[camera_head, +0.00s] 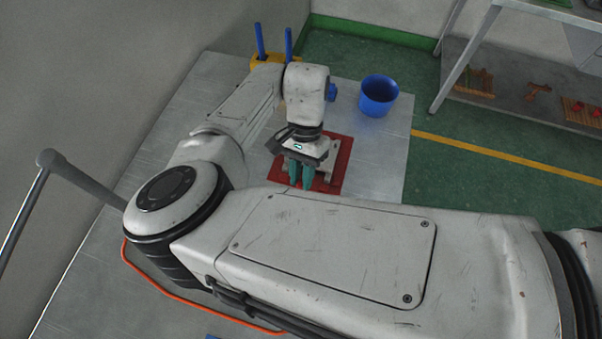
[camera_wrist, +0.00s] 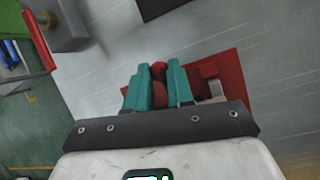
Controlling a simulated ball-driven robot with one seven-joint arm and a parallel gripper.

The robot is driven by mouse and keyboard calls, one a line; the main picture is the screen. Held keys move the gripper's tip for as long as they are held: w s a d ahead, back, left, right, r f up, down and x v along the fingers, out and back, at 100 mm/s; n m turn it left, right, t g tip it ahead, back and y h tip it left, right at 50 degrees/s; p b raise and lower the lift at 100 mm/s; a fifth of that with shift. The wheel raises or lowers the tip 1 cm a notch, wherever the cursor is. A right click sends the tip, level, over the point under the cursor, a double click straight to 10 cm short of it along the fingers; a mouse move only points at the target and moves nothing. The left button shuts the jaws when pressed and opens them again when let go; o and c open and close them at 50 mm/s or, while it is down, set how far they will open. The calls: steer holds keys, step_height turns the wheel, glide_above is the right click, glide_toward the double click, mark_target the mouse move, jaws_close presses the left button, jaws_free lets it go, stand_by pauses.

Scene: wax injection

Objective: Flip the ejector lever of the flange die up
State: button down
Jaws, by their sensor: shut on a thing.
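The flange die is a grey metal block on a red base plate (camera_head: 342,160), lying on the metal table under my gripper. The red plate (camera_wrist: 232,82) also shows in the wrist view, with part of the grey die body (camera_wrist: 209,71) on it. My gripper (camera_head: 301,180) points down at the die with teal fingers. In the wrist view, my gripper (camera_wrist: 157,78) is shut on a red round-ended piece, which looks like the ejector lever (camera_wrist: 158,69). Its lower part is partly hidden by the fingers. In the head view my gripper hides the lever.
A blue bucket (camera_head: 378,96) stands at the table's far right. A yellow holder (camera_head: 262,60) with blue rods stands at the back. An orange cable (camera_head: 160,285) runs along the near table. A shelf (camera_head: 540,88) stands beyond a green floor. My forearm covers the near table.

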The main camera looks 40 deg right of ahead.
steer(key=shift+w+d+r, duration=0.1)
steer(key=shift+r, duration=0.05)
stand_by(0.4)
steer(key=c, duration=1)
jaws_free()
steer(key=b+v, duration=0.1)
steer(key=v, duration=0.9)
steer(key=shift+w+d+r+b, duration=0.2)
steer(key=shift+w+d+b, duration=0.1)
steer(key=shift+d+b, duration=0.1)
